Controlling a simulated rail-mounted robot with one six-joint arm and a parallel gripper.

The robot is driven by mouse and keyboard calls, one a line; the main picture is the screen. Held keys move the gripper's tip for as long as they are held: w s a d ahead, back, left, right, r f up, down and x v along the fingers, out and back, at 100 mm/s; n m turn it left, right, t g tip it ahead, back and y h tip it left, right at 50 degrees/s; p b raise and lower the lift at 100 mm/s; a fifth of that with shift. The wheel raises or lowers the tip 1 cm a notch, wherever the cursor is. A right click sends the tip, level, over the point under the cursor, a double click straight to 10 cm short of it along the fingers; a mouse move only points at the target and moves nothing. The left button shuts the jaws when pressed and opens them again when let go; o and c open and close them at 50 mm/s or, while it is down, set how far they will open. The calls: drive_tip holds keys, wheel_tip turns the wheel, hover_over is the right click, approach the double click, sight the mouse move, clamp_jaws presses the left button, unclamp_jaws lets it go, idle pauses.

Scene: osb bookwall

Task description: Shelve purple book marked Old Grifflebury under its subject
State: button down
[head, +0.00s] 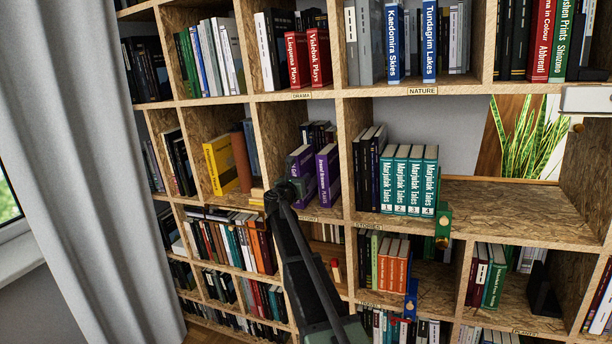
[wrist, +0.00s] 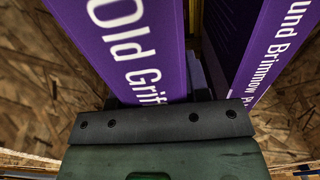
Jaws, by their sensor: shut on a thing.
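The purple book marked Old Grif… (wrist: 125,45) stands with its spine facing me in the wrist view; the rest of its title is hidden by my gripper (wrist: 160,105). In the head view this book (head: 300,163) is at the left of two purple books in a middle compartment. My gripper (head: 290,190) reaches its lower spine and is shut on it. The label below this compartment is too small to read.
Darker books (head: 318,133) stand behind the purple ones. The compartment to the right holds teal Marjulak Tales books (head: 408,180) and a wide bare board (head: 510,205). A yellow book (head: 220,165) is in the compartment to the left. Labels DRAMA (head: 301,96) and NATURE (head: 422,91) show above.

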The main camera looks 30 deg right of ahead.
drive_tip(key=v, duration=1.6)
drive_tip(key=shift+s, duration=0.2)
drive_tip(key=shift+a+r, duration=0.1)
drive_tip(key=shift+a, duration=0.05)
